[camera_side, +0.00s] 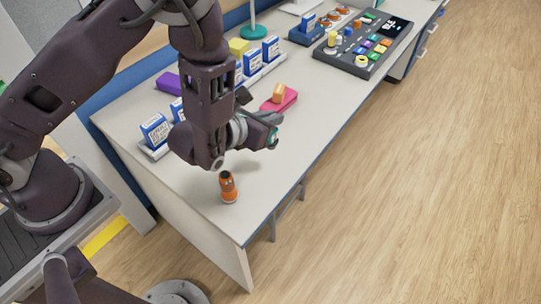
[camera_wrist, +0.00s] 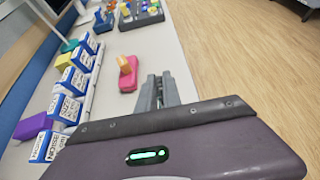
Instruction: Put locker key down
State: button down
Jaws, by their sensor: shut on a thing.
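My gripper (camera_side: 272,130) is above the near part of the white table, with its fingers pointing to the right in the side view. In the wrist view the two grey fingers (camera_wrist: 160,88) lie almost parallel with a narrow gap between them. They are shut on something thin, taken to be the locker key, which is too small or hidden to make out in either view. The fingers seem clear of the table top; their exact height cannot be told.
A pink block with an orange piece on it (camera_side: 281,97) lies just beyond my gripper. An orange cylinder (camera_side: 228,188) stands near the table's front corner. Blue-and-white boxes (camera_side: 154,130) line a rack at left. A button panel (camera_side: 365,45) is farther back. Bare table (camera_side: 325,100) lies right.

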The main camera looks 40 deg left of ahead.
notch_tip(320, 180, down, 8)
jog(key=shift+r, duration=0.2)
jog(key=shift+f, duration=0.15)
jog(key=c, duration=1.5)
grip_release()
